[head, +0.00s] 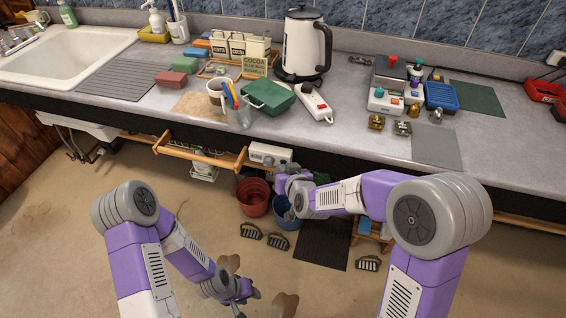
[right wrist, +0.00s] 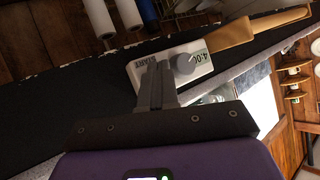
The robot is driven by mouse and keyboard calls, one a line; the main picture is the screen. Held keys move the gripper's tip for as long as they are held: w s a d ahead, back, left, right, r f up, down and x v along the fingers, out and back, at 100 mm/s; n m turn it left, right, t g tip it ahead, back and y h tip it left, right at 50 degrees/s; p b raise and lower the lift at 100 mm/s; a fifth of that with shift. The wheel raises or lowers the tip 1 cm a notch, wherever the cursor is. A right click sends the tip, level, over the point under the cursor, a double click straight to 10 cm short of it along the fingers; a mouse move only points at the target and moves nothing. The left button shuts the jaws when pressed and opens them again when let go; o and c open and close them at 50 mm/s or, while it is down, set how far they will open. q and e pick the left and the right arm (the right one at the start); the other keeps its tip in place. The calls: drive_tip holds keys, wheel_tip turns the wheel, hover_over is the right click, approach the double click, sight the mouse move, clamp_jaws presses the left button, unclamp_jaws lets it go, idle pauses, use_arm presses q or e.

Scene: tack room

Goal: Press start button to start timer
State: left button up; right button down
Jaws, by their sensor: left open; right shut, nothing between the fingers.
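The timer is a small white box (head: 270,154) under the front edge of the counter in the head view. My left gripper (head: 246,297) is open and empty, low over the floor.
A wooden rail (head: 200,155) runs left of the timer under the counter (head: 340,130). A red bucket (head: 253,197) and a blue bucket (head: 286,218) stand on the floor below. The counter above holds a kettle (head: 303,45), a green box (head: 268,97) and many other things.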

drive_tip(key=shift+s+a, duration=0.2)
drive_tip(key=shift+s, duration=0.35)
drive_tip(key=s+a, duration=0.1)
drive_tip(key=s, duration=0.4)
drive_tip(key=shift+s+a, duration=0.4)
idle(0.5)
drive_tip(key=s+d+f+m+g+p, duration=0.1)
drive_tip(key=s+d+f+g, duration=0.1)
drive_tip(key=f, duration=0.3)
drive_tip(key=s+d+f+g+h+p, duration=0.1)
drive_tip(key=s+d+f+g, duration=0.15)
drive_tip(key=f, duration=0.35)
drive_tip(key=s+d+f+m+g+p, duration=0.1)
drive_tip(key=s+d+f, duration=0.15)
drive_tip(key=f, duration=0.25)
drive_tip(key=s+d+f+m+g+p, duration=0.1)
drive_tip(key=s+f+g, duration=0.1)
drive_tip(key=s+f, duration=0.2)
drive_tip(key=s+d+f+g+y, duration=0.1)
drive_tip(key=s+f+g, duration=0.2)
drive_tip(key=s, duration=0.5)
drive_tip(key=shift+s+d+f+m+p, duration=0.35)
drive_tip(key=shift+d+f+m+p, duration=0.05)
drive_tip(key=shift+f, duration=0.25)
drive_tip(key=shift+g, duration=0.25)
